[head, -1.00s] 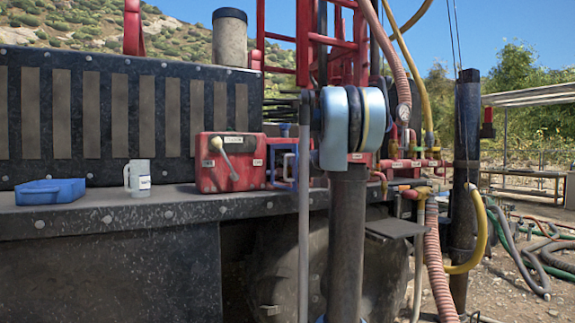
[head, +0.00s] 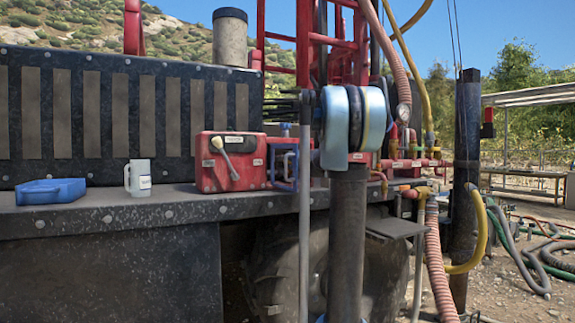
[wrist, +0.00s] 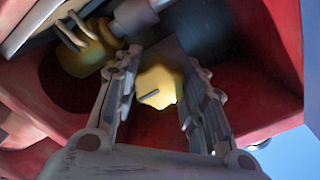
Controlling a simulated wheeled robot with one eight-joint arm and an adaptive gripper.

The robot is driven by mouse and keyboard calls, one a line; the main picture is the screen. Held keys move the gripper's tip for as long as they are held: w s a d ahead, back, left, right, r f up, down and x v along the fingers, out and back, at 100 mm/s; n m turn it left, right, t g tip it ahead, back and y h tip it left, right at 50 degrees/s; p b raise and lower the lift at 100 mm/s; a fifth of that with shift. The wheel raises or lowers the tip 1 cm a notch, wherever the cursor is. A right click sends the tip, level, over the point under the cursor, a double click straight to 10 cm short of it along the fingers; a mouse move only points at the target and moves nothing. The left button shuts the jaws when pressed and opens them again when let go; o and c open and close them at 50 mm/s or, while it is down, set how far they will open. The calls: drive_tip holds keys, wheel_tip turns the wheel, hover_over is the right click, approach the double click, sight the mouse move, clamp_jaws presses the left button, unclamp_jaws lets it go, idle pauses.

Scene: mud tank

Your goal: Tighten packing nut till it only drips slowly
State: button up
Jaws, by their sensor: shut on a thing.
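The packing nut (wrist: 160,87) is a brass-yellow faceted piece with a dark slot or mark across its face. It shows in the wrist view, between the two grey fingers of my gripper (wrist: 160,72). The gripper is shut on it, a finger on either side. No water or drip can be made out around the nut. In the head view my arm's blue and black joint stands in front of the red pipework, and I cannot make out the gripper or the nut there.
A second brass fitting (wrist: 88,48) sits close by at the upper left, beside red metal walls. Hoses (head: 434,250) hang at right.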

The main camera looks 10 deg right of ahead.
drive_tip(key=shift+d+m, duration=0.1)
drive_tip(key=shift+m, duration=0.8)
drive_tip(key=o, duration=1.1)
drive_tip(key=v, duration=1.2)
